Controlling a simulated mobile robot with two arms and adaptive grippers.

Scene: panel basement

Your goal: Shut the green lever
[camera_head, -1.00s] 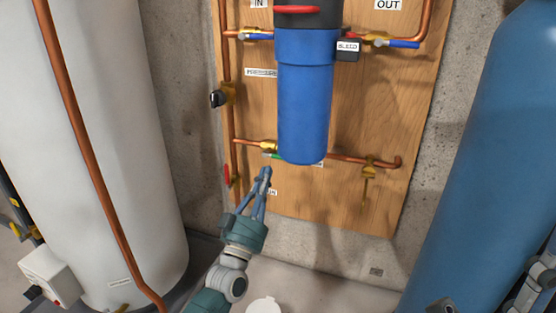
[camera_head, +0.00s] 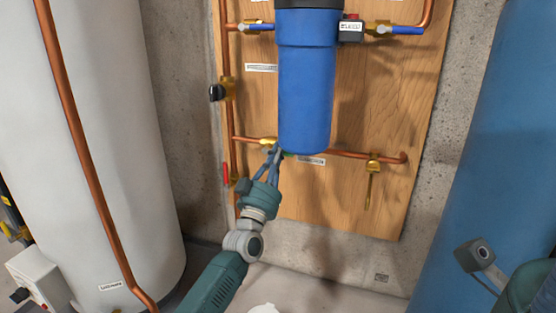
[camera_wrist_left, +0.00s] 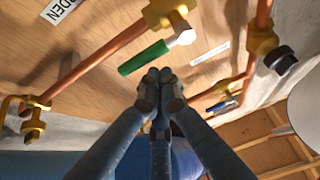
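The green lever (camera_wrist_left: 145,57) is a green-sleeved handle on a brass valve (camera_wrist_left: 165,12) in the left wrist view. The valve sits in the lower copper pipe, beside the bottom of the blue filter housing (camera_head: 305,90). In the head view the lever is mostly hidden behind my left gripper (camera_head: 275,150) and the housing. The left gripper's fingertips (camera_wrist_left: 160,78) are together with nothing seen between them. They are close to the lever's side in the wrist view; I cannot tell whether they touch it. My right gripper is out of view; only part of my right arm shows at lower right.
A red lever (camera_head: 226,174) and a black knob (camera_head: 216,92) are on the left pipe. Blue levers (camera_head: 405,30) are above. A brass valve (camera_head: 373,165) is to the right. A white tank (camera_head: 90,140) and a blue tank (camera_head: 485,150) flank the wooden panel (camera_head: 390,110).

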